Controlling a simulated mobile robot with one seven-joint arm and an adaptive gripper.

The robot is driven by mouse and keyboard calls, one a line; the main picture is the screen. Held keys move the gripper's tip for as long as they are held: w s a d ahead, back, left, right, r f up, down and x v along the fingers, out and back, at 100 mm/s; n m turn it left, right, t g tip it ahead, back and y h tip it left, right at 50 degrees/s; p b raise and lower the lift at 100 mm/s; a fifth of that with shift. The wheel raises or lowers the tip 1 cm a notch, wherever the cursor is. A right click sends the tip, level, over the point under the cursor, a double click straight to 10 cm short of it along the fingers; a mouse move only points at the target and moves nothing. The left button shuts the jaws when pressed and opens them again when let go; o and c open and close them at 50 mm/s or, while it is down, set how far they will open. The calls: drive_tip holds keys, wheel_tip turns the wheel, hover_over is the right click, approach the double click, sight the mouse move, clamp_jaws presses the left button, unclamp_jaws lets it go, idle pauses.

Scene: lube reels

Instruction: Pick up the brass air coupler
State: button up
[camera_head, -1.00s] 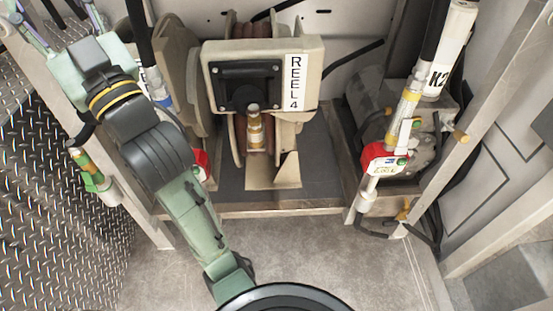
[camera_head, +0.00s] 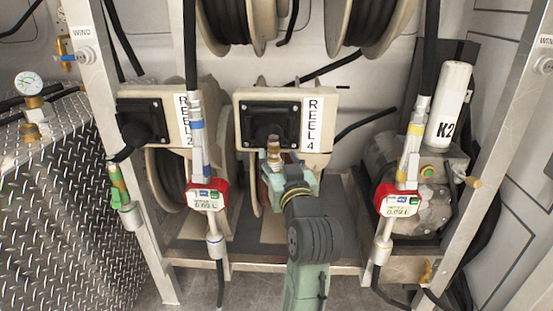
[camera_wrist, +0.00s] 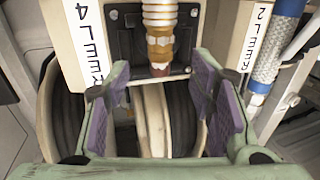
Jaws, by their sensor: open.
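The brass air coupler (camera_head: 274,150) stands in front of the black plate on the Reel 4 housing in the head view. It also shows in the wrist view (camera_wrist: 160,42), upside down at top centre, with a ribbed upper part and a dark reddish end. My gripper (camera_head: 290,172) is at the coupler, partly hidden by my own wrist. In the wrist view its two purple-padded fingers (camera_wrist: 162,82) are spread wide, one on each side of the coupler's line. Clear gaps show on both sides, and neither pad touches it. The exact depth between fingertips and coupler is hard to tell.
The Reel 4 housing (camera_head: 318,112) is right behind the coupler. Hoses with red-guarded meters hang at left (camera_head: 206,196) and right (camera_head: 398,200). A white K2 cylinder (camera_head: 450,105) stands at the right. A metal shelf edge runs below the reels.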

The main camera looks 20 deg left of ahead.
sight(275, 150)
drive_tip(key=shift+p+x, duration=0.4)
drive_tip(key=shift+x, duration=3.1)
drive_tip(key=shift+f, duration=0.1)
drive_tip(key=shift+c, duration=0.5)
clamp_jaws()
